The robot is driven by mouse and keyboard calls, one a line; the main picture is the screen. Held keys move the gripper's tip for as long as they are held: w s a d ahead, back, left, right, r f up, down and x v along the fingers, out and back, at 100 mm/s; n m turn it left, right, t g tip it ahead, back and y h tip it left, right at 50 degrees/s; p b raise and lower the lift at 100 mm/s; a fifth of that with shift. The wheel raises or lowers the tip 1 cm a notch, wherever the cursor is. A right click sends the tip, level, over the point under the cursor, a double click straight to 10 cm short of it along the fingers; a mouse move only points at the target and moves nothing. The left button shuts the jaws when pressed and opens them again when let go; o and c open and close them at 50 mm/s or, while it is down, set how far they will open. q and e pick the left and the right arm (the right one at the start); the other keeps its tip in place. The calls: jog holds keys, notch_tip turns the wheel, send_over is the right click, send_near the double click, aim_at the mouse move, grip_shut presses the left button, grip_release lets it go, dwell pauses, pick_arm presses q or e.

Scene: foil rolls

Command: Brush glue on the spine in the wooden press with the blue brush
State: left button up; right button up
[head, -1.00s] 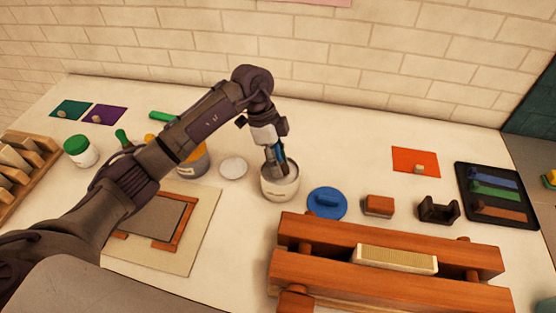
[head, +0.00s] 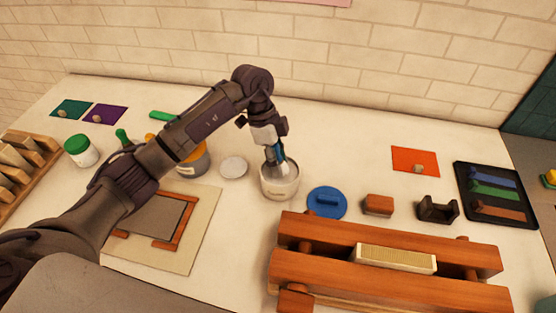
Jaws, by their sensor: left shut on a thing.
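The wooden press (head: 340,274) lies at the lower right with a pale spine (head: 395,259) held between its two beams. My left gripper (head: 276,158) is shut on the blue brush (head: 281,151), over the white glue pot (head: 280,187). The brush points down into the pot, and its lower end is hidden inside. A blue lid (head: 327,203) lies on the table just right of the pot. My right gripper is not in view.
A black tray (head: 497,218) with coloured strips, a dark cradle (head: 438,211) and a brown block (head: 378,205) stand behind the press. A round white lid (head: 234,168) and an orange-rimmed jar (head: 196,165) are left of the pot. A board with a frame (head: 205,235) lies front left.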

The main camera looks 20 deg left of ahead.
aim_at(278, 149)
pick_arm(q)
notch_tip(278, 149, up, 7)
jog(key=p, duration=0.6)
jog(key=shift+p, duration=0.4)
dwell(0.4)
